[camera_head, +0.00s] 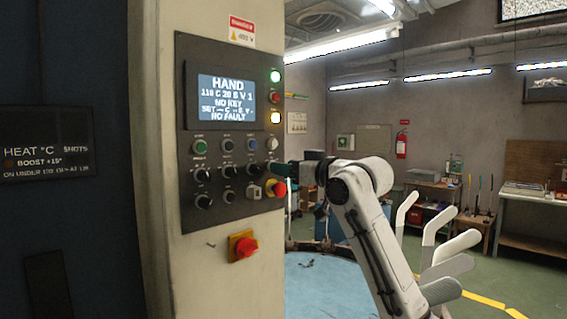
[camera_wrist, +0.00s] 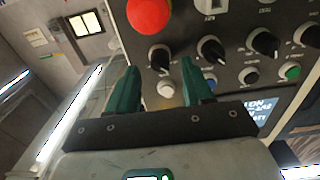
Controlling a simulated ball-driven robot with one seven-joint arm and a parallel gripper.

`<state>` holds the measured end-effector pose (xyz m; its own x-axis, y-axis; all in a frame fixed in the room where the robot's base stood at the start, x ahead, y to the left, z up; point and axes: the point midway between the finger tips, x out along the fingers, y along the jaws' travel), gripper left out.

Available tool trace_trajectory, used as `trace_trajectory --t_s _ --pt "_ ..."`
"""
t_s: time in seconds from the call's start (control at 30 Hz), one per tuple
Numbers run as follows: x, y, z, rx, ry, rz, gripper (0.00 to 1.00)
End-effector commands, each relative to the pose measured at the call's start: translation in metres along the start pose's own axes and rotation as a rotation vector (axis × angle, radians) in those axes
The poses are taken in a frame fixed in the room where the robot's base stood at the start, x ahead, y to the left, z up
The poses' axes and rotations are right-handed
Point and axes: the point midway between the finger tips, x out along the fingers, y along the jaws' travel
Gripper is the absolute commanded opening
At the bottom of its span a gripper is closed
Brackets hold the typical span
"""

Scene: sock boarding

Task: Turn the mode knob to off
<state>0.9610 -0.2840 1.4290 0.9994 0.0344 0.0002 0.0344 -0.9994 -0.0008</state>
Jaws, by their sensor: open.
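The control panel (camera_head: 239,220) carries a screen (camera_head: 226,97) reading "HAND", "NO KEY" and "NO FAULT". Black knobs sit in rows below it; their labels are too small to read, so I cannot tell which is the mode knob. My gripper (camera_head: 279,169) is at the panel's right edge, its green fingers open and pointing at the panel. In the wrist view, which shows the panel upside down, my gripper (camera_wrist: 159,66) has the row's end knob (camera_wrist: 160,57) showing between its fingertips. Whether a finger touches the knob, I cannot tell.
A red emergency button (camera_head: 278,188) on yellow sits just below that knob; it also shows in the wrist view (camera_wrist: 150,14). A white button (camera_wrist: 166,90) is beside the knob. Another red button (camera_head: 245,247) is lower on the column. A blue round surface (camera_head: 318,285) lies below my arm.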

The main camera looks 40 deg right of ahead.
Motion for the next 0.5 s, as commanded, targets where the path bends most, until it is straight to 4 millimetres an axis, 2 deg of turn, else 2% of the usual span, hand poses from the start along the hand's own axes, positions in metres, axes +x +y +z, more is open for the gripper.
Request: trace_trajectory --t_s 0.2,0.5 --pt "0.017 0.0 0.0 0.0 -0.002 0.0 0.51" --pt "0.018 0.0 0.001 -0.001 0.0 0.0 0.51"
